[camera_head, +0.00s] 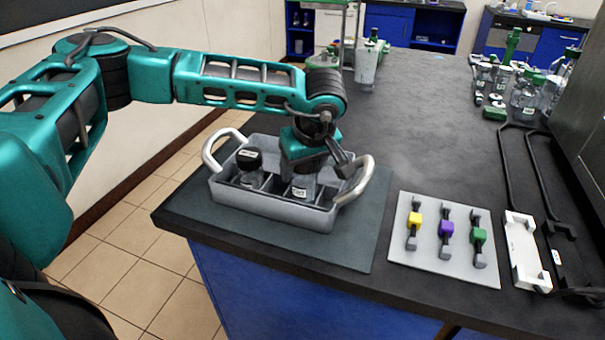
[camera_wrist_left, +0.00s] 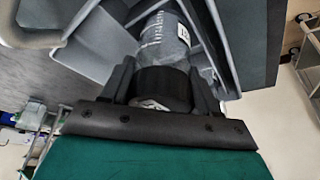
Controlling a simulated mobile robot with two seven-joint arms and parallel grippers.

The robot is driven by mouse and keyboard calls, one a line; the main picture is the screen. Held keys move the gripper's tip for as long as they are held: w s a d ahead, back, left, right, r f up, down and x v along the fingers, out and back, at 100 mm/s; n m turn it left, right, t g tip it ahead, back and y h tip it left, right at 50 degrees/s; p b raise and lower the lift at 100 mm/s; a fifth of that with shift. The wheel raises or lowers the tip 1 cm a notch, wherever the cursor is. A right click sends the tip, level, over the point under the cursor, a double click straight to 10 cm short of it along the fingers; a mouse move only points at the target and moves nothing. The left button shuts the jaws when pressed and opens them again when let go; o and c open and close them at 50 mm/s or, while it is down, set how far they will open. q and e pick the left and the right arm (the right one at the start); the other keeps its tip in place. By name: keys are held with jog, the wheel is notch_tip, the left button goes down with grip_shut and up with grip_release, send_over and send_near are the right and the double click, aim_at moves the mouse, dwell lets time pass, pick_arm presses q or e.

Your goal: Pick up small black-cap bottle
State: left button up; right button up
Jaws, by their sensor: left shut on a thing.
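The grey crate (camera_head: 270,219) with two light handles and inner dividers stands on the dark mat. A bottle with a black cap (camera_head: 303,187) is in its right part, directly under my left gripper (camera_head: 305,172), which reaches down from above. In the left wrist view the fingers of my left gripper (camera_wrist_left: 163,88) are closed on both sides of the bottle's black cap; its clear body with a white label (camera_wrist_left: 165,42) extends into the crate. Whether its base touches the crate floor is hidden. Another black-cap bottle (camera_head: 249,161) stands in the left part of the crate. My right gripper is not in view.
A pale board (camera_head: 445,265) with yellow, purple and green clamps lies right of the mat (camera_head: 350,240). A white holder (camera_head: 522,250) and black frames lie further right. Glassware with green parts (camera_head: 515,85) stands at the back right. The counter's middle is clear.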

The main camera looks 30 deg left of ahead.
pick_arm(q)
notch_tip(320, 180, up, 18)
jog(key=shift+f+p, duration=0.25)
jog(key=shift+p, duration=0.05)
jog(key=shift+d, duration=0.15)
